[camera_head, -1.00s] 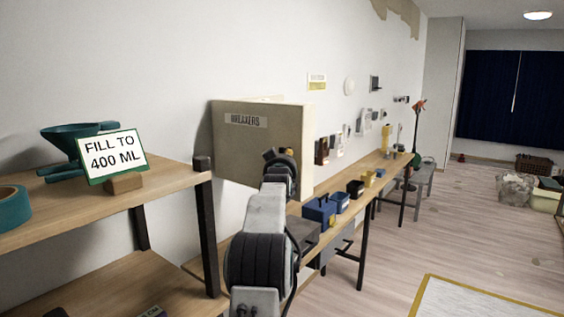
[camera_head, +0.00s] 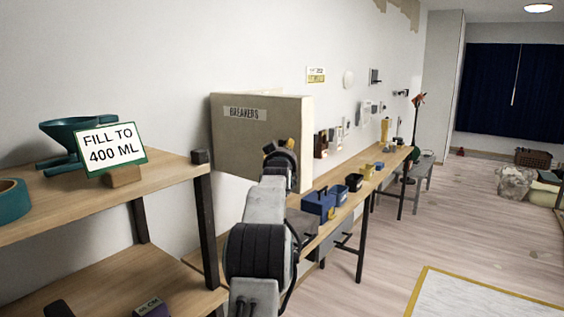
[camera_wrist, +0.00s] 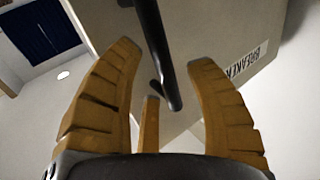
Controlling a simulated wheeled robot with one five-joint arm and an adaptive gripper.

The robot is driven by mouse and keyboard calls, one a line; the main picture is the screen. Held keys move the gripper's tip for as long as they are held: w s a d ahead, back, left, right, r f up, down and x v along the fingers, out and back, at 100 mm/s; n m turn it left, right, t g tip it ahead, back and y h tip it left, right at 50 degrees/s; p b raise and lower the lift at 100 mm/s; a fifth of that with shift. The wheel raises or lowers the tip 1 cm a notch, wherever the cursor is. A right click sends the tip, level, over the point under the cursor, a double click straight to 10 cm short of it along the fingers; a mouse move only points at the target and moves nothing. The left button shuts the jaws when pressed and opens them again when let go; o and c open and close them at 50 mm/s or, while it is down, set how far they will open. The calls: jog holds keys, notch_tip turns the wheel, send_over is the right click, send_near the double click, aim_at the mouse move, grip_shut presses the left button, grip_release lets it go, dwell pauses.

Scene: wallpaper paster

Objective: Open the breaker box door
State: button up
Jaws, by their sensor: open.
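The beige breaker box (camera_head: 232,143) with a BREAKERS label is on the wall behind the shelf, left of centre in the head view. In the wrist view the box face (camera_wrist: 218,28) fills the upper right, seen tilted. A dark bar-shaped handle (camera_wrist: 158,50) runs down from the top edge. My gripper (camera_wrist: 165,58) is open, its yellow fingers either side of the bar, with no clear contact. In the head view my gripper (camera_head: 292,147) is at the box's lower right, partly hidden by my arm.
A wooden shelf (camera_head: 160,180) stands at left with a teal funnel (camera_head: 75,135) and a FILL TO 400 ML sign (camera_head: 111,147). A long bench (camera_head: 345,205) with a blue toolbox (camera_head: 319,204) runs along the wall below and right of the box. The floor at right is mostly clear.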

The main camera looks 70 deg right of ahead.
jog(key=v, duration=1.1)
jog(key=shift+a, duration=0.25)
jog(key=shift+s, duration=0.1)
dwell(0.5)
